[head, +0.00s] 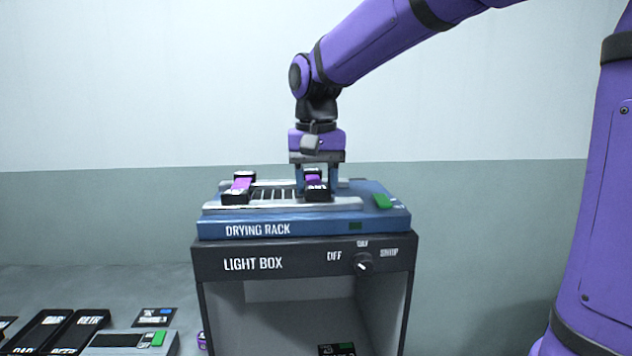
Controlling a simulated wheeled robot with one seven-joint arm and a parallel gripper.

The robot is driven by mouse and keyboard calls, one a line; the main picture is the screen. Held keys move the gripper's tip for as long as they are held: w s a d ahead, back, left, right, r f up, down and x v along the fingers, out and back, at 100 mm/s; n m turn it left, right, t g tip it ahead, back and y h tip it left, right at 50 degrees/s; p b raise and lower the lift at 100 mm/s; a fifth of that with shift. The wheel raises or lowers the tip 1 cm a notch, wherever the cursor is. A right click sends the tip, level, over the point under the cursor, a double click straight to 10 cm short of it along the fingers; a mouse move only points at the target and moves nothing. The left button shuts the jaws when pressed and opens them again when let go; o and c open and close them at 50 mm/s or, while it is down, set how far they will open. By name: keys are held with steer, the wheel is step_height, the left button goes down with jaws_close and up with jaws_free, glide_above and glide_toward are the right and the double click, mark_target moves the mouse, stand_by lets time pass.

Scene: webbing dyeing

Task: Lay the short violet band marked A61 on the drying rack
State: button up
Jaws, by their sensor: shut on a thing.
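My gripper (316,187) points down over the right part of the drying rack (330,225), with a finger on each side of a short violet band with black ends (315,181). It is shut on this band. The band is at the level of the rack's top; I cannot tell whether it touches the slats. Its marking is too small to read, so A61 cannot be confirmed. A second band, pink-violet with black ends (242,184), lies on the left part of the rack.
The rack sits on a light box (305,262) with a knob (362,263) and an open front. A dark labelled item (337,350) lies inside. Black cases (45,330) and a grey device (125,342) stand at lower left.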

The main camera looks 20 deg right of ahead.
steer(key=o, duration=0.9)
steer(key=shift+f, duration=0.1)
steer(key=shift+o, duration=0.2)
step_height(320, 180, up, 12)
steer(key=s+d+f+n+t, duration=0.1)
steer(key=s+d+f+t, duration=0.1)
steer(key=s+f, duration=0.5)
steer(key=s+d+f+n+t, duration=0.2)
steer(key=s+d+f, duration=0.3)
steer(key=s, duration=0.9)
steer(key=shift+f+n+t, duration=0.3)
steer(key=shift+f+t, duration=0.4)
steer(key=shift+f, duration=0.8)
